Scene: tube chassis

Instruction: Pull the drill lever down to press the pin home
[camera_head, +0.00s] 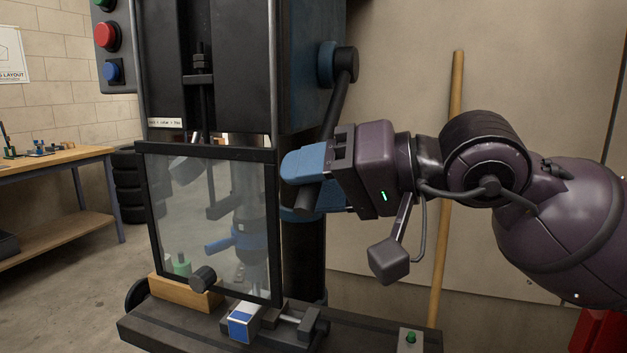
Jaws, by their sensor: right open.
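The drill press (218,90) stands at centre-left. Its black lever (338,103) runs from a hub on the right of the blue-sided head, slanting down and left. My right gripper (306,180) comes in from the right, its blue fingers open at the lever's lower end, apparently one on each side. I cannot tell whether they touch it. A clear guard (212,220) in a black frame covers the front of the spindle. I cannot make out the pin. My left gripper is not in view.
A small vise with a blue-topped block (242,324) sits on the press base (365,332), with a green button (410,338) at right. A wooden pole (446,190) leans on the wall behind my arm. A workbench (60,160) stands at far left.

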